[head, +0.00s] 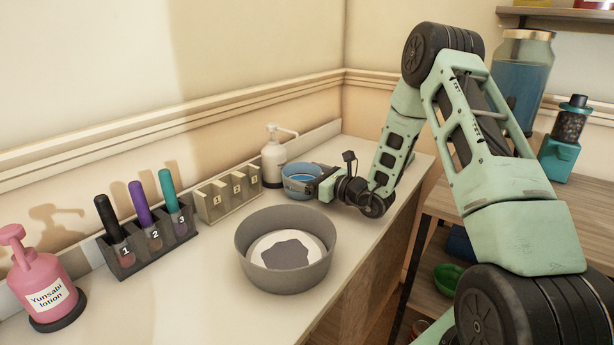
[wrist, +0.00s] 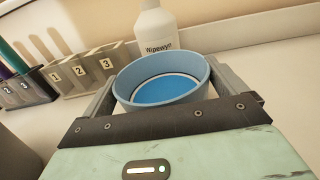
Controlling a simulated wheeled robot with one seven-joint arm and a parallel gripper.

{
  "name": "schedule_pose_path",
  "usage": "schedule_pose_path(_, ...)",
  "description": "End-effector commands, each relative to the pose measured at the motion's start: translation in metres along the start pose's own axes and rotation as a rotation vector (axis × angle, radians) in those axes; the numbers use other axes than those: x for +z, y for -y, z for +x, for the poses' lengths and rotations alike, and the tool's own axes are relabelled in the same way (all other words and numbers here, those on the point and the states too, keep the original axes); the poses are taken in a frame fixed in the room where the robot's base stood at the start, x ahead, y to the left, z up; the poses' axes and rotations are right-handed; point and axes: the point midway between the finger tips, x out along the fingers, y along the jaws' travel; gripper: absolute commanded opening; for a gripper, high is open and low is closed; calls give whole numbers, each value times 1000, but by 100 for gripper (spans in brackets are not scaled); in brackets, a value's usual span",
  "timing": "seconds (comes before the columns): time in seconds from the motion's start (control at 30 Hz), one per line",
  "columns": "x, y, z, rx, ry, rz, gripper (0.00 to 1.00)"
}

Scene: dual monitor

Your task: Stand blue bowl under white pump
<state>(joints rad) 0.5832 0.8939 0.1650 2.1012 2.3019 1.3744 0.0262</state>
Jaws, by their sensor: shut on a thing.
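The blue bowl (head: 301,180) is at the far end of the counter, right beside the white pump (head: 274,160) and below its spout. In the wrist view the blue bowl (wrist: 163,82) is upright between my fingers, with the white pump bottle (wrist: 158,33), labelled "Wipewyn", just behind it. My gripper (head: 322,184) reaches in from the right and is shut on the bowl. In the wrist view my gripper (wrist: 160,95) has a finger on each side of the bowl. I cannot tell whether the bowl's base touches the counter.
A large grey basin (head: 246,240) stands in front of the bowl. A numbered empty holder (head: 229,197), a rack with three tubes (head: 150,246) and a pink lotion pump (head: 42,288) line the wall to the left. The counter's right edge is under my arm.

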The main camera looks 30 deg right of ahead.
Motion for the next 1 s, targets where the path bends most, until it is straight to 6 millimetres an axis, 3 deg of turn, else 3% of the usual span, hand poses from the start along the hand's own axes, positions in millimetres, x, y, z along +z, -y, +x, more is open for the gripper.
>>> schedule_pose_path(0.03, -3, 0, 0, 0, 1, 0, 60)
schedule_pose_path(0.07, -2, 0, 0, 0, 0, 0, 100)
schedule_pose_path(0.43, 1, 1, -6, -1, -2, 1, 100)
schedule_pose_path(0.8, 1, 1, -80, -4, -2, 2, 100)
schedule_pose_path(1.0, 1, 0, -110, -2, -1, 2, 100)
